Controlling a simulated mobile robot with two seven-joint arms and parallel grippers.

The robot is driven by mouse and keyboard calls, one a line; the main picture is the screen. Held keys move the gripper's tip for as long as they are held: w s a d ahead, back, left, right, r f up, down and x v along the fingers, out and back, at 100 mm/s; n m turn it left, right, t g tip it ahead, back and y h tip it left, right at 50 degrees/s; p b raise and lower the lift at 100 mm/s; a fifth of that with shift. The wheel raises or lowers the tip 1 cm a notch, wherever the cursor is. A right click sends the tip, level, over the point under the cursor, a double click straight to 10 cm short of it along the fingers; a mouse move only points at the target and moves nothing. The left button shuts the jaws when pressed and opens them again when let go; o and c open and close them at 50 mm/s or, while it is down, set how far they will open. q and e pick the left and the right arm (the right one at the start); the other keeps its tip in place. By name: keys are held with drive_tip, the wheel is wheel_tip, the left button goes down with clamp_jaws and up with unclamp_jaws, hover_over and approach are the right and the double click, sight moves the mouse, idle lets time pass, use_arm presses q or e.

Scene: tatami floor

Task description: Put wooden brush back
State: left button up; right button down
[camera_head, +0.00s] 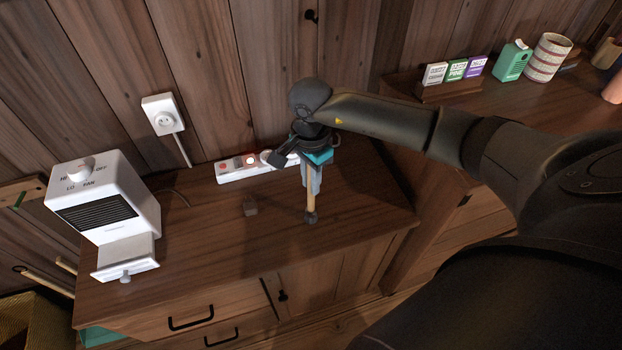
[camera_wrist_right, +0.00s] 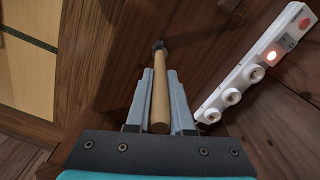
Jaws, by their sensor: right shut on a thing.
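The wooden brush shows as a light wooden stick with a dark round end (camera_head: 311,205). My right gripper (camera_head: 312,188) points down over the cabinet top and is shut on it. In the right wrist view the brush (camera_wrist_right: 160,92) lies lengthwise between the two grey fingers of the gripper (camera_wrist_right: 159,88), its dark end beyond the fingertips. My left gripper is not in view.
A white power strip (camera_head: 230,172) with a lit red switch lies behind the gripper. A white heater (camera_head: 105,200) stands at the left. Cards, a green box (camera_head: 511,62) and a striped canister (camera_head: 548,58) stand at right.

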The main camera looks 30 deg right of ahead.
drive_tip(key=shift+f, duration=0.15)
drive_tip(key=c, duration=0.8)
unclamp_jaws()
wheel_tip(320, 180, up, 12)
drive_tip(key=shift+r+p, duration=0.2)
drive_tip(key=shift+p, duration=0.45)
